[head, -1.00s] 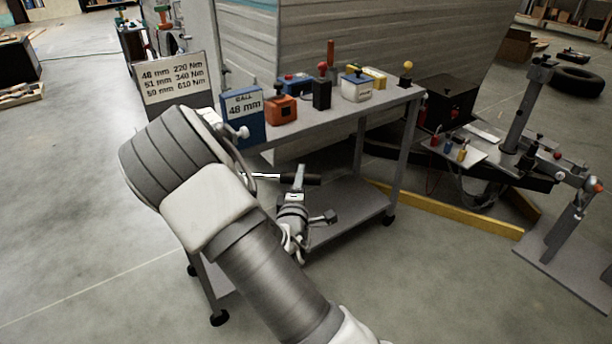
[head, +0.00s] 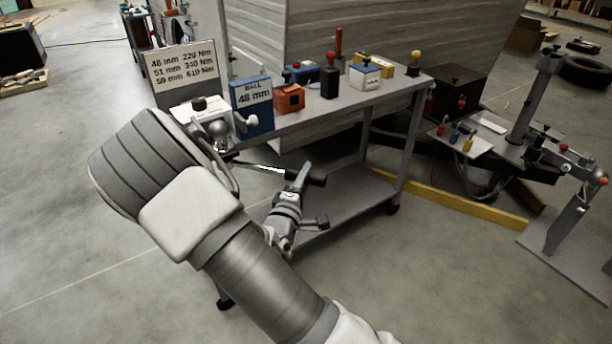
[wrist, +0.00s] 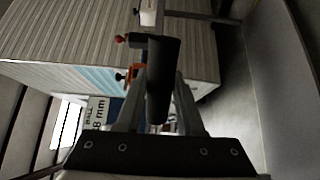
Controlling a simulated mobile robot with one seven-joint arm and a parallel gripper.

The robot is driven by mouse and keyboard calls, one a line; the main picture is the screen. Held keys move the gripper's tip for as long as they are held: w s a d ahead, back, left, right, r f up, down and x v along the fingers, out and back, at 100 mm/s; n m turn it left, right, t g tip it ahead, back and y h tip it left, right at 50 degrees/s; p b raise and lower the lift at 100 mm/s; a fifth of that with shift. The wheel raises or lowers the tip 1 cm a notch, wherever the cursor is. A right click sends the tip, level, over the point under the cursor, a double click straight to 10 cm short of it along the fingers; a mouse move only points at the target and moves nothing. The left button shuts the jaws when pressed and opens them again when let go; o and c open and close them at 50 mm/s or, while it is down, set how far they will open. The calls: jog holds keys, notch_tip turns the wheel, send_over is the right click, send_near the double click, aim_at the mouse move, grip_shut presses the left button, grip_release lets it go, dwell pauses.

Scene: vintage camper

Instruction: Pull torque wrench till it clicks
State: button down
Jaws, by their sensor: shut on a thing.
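The torque wrench shows in the head view as a bright shaft (head: 262,168) with a black handle (head: 317,179) at its right end. Its left end runs behind my arm, below a silver ball fitting (head: 212,125) on the cart's left end; the joint between them is hidden. My gripper (head: 301,180) is shut on the handle, in front of the cart. In the wrist view the dark handle (wrist: 163,80) stands between my two fingers. A sign (head: 182,70) lists ball sizes with Nm values, and a blue box (head: 253,108) reads "BALL 48 mm".
The grey cart (head: 310,115) carries an orange box (head: 289,98), a black box (head: 329,84) and other small boxes. Its lower shelf (head: 350,200) is bare. A yellow beam (head: 480,213) lies on the floor at right. Floor in front is open.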

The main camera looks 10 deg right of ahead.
jog(key=c, duration=0.5)
grip_release()
jog(key=shift+c, duration=0.2)
jog(key=p+v, duration=0.3)
jog(key=v, duration=1.4)
jog(key=shift+s+p, duration=0.2)
jog(key=shift+p, duration=0.1)
